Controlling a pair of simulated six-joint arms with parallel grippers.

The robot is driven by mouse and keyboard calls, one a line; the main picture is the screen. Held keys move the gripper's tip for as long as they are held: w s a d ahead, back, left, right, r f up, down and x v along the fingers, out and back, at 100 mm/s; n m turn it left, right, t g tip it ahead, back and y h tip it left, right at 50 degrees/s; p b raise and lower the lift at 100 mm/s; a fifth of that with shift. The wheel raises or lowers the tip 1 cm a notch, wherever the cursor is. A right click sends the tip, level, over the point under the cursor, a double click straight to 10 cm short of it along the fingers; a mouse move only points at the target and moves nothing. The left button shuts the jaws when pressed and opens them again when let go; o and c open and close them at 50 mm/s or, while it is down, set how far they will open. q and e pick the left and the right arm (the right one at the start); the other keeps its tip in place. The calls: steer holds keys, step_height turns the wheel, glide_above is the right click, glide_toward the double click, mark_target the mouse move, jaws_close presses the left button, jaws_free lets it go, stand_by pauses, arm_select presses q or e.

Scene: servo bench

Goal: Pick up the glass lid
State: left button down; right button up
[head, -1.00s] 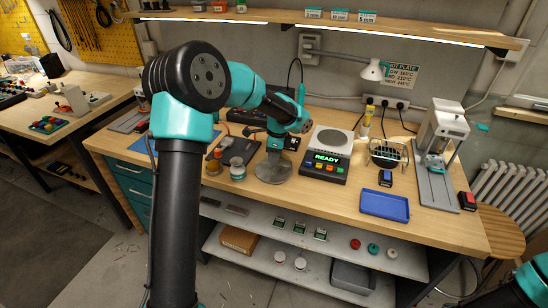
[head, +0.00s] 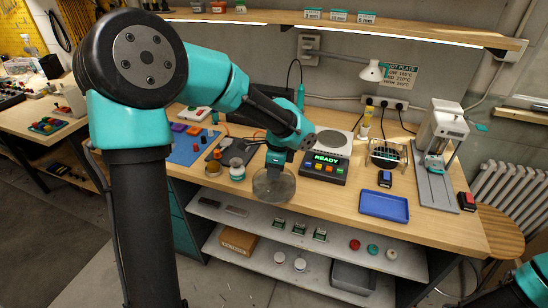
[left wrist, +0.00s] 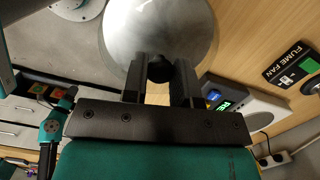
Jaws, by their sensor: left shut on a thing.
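The glass lid (head: 273,187) is a round, greyish see-through disc. In the head view it shows over the bench's front edge, below my left gripper (head: 278,164). In the left wrist view the lid (left wrist: 160,25) fills the top middle. Its dark knob (left wrist: 160,68) sits between the two black fingers of my left gripper (left wrist: 160,76), which is shut on it. The exact gap between lid and bench cannot be told. A part of my right arm shows at the lower right of the head view; its gripper is out of frame.
The hot plate (head: 326,143) with a green READY display stands just right of the lid. A white-lidded jar (head: 237,170) and an amber bottle (head: 213,166) stand left. A blue tray (head: 385,205) lies farther right. A lower shelf (head: 320,258) is under the bench.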

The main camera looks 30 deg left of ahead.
mark_target(273, 186)
arm_select(q)
steer(key=shift+s+d+r, duration=0.1)
steer(key=shift+s+d, duration=0.4)
steer(key=shift+s, duration=0.35)
steer(key=shift+s+d+r, duration=0.1)
steer(key=shift+s+d, duration=0.4)
steer(key=shift+s, duration=0.35)
